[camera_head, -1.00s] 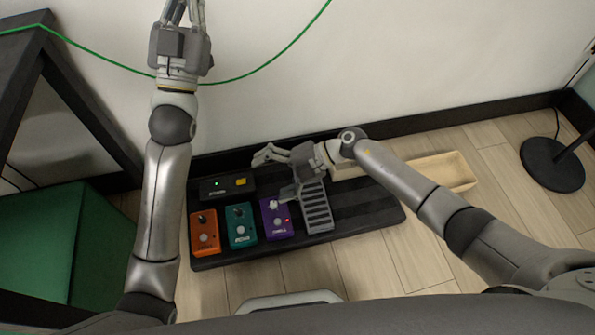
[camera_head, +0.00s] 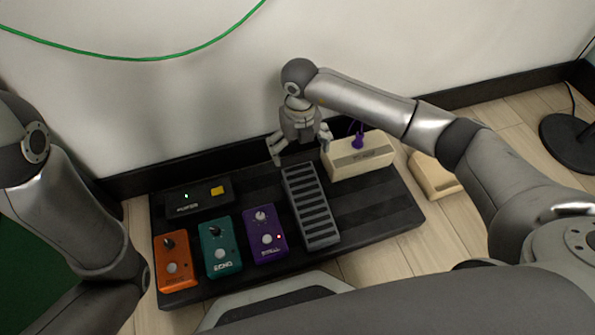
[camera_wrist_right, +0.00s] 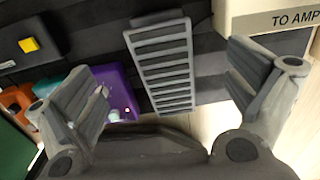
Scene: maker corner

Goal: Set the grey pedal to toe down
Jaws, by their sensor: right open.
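The grey pedal (camera_head: 312,207) is a long treadle with dark cross ribs on the right half of the black pedalboard (camera_head: 385,205). I cannot tell its tilt for sure. My right gripper (camera_head: 301,152) points down at the pedal's far, wall-side end, open and empty. In the right wrist view the ribbed pedal (camera_wrist_right: 165,70) lies between the two spread fingers, and no contact shows. My left arm is at the left edge of the head view, but its gripper is out of frame.
Orange (camera_head: 173,262), teal (camera_head: 219,248) and purple (camera_head: 265,233) pedals stand left of the grey one, with a black power box (camera_head: 195,200) behind. A cream box (camera_head: 360,160) with a purple plug (camera_head: 357,140) sits close on the right. The wall (camera_head: 200,110) is behind.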

